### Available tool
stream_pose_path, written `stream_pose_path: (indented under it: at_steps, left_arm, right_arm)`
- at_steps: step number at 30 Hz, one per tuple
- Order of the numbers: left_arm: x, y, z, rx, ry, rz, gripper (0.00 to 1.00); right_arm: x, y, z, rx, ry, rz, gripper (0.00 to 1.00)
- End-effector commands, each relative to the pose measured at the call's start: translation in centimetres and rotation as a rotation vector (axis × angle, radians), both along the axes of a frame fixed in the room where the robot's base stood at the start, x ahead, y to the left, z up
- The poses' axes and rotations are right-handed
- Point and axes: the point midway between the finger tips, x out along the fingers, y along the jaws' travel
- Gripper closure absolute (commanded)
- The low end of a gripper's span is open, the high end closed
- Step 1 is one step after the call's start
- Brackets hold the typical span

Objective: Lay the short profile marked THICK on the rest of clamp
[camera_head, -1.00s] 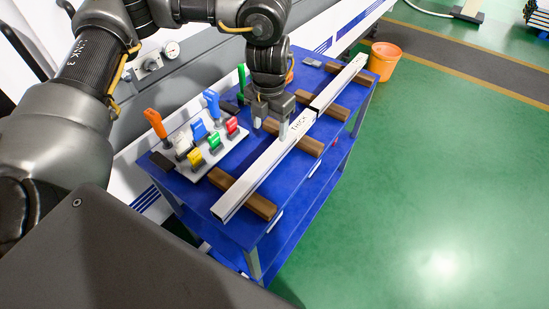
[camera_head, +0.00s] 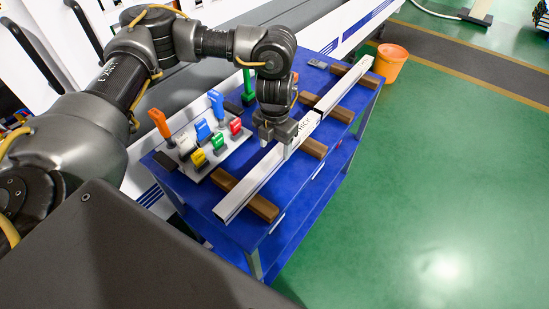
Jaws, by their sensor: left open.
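The silver profile marked THICK (camera_head: 255,181) lies across brown blocks on the blue cart, running from the near left towards the far right. Its black lettering is partly covered by my left gripper (camera_head: 276,145). That gripper is open and points down at the profile's far half, close to the lettering. One finger overlaps the profile in the picture and the other is on its left side; I cannot tell whether they touch it. A second silver profile (camera_head: 344,84) lies in line beyond it. No clamp rest is clearly recognisable. My right gripper is not in view.
A pale board (camera_head: 232,150) with several coloured clamp-like pieces stands left of the profile. Brown blocks (camera_head: 262,208) support the profiles on the blue cart (camera_head: 235,230). An orange bucket (camera_head: 388,62) stands beyond the cart. The green floor at right is clear.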

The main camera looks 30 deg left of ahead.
Motion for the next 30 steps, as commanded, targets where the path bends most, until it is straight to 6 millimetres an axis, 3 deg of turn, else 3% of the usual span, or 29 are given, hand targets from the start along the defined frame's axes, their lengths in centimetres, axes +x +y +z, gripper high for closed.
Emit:
stream_pose_path:
  at_steps: [9,17,30]
  left_arm:
    - [0.1,-0.4,-3.8,0.001,0.004,0.001,0.38]
    - [0.2,-0.4,-4.2,0.001,0.001,0.001,0.38]
    - [0.2,-0.4,-4.2,0.001,0.001,0.001,0.93]
  right_arm:
    - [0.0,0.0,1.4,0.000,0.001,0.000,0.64]
    - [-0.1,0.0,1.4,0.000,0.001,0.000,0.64]
    - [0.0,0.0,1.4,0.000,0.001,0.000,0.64]
